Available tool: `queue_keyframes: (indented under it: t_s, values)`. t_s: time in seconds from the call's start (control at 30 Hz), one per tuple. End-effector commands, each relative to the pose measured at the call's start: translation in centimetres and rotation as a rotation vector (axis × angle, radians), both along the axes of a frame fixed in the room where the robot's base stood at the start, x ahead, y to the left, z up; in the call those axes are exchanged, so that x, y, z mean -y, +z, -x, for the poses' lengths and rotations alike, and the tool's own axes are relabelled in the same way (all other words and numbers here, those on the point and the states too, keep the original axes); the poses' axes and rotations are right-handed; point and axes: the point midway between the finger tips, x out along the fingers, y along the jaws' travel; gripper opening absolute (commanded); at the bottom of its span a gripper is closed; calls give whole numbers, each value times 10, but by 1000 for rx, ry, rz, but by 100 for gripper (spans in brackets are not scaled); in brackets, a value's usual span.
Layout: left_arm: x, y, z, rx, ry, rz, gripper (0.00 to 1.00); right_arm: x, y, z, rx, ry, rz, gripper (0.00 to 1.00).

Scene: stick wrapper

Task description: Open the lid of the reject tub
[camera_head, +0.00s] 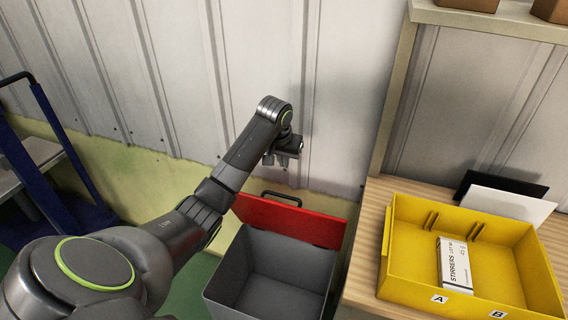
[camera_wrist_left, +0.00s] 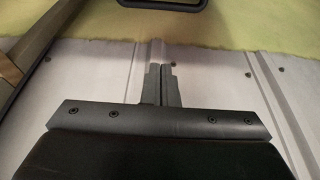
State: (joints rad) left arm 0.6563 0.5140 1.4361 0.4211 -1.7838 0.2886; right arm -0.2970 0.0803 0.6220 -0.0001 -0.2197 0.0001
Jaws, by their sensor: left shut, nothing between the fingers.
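The reject tub (camera_head: 270,270) is a grey open-topped box on the floor, left of the wooden bench. Its red lid (camera_head: 300,222) is raised at the back edge, so the empty-looking inside shows. A dark handle (camera_head: 282,197) stands at the lid's upper edge; what seems to be this handle also shows at the top of the left wrist view (camera_wrist_left: 165,4). My left gripper (camera_head: 275,159) is above and behind the lid, close to the wall and apart from the handle. Its fingers (camera_wrist_left: 163,84) are shut with nothing between them. My right gripper is not in view.
A wooden bench (camera_head: 375,235) at the right holds a yellow bin (camera_head: 400,265) with a white stirrers box (camera_head: 454,265). A ribbed metal wall (camera_head: 180,80) stands close behind my left arm. A blue cart (camera_head: 45,165) is at the left.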

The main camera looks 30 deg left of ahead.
Motion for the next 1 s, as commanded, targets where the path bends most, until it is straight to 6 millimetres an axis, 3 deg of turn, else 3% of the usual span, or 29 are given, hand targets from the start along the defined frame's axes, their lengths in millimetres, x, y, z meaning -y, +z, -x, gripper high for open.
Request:
queue_keyframes:
  t_s: [0.1, 0.37, 0.63, 1.0]
  values:
    - [-2, -27, -7, -5, 2, 2, 0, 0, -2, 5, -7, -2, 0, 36]
    - [-6, -74, -23, -2, 1, 0, 0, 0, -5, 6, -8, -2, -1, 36]
    - [0, -87, 5, 1, 1, -3, 0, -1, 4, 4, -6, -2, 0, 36]
    - [1, -91, 10, 3, 2, -2, 0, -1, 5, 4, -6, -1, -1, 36]
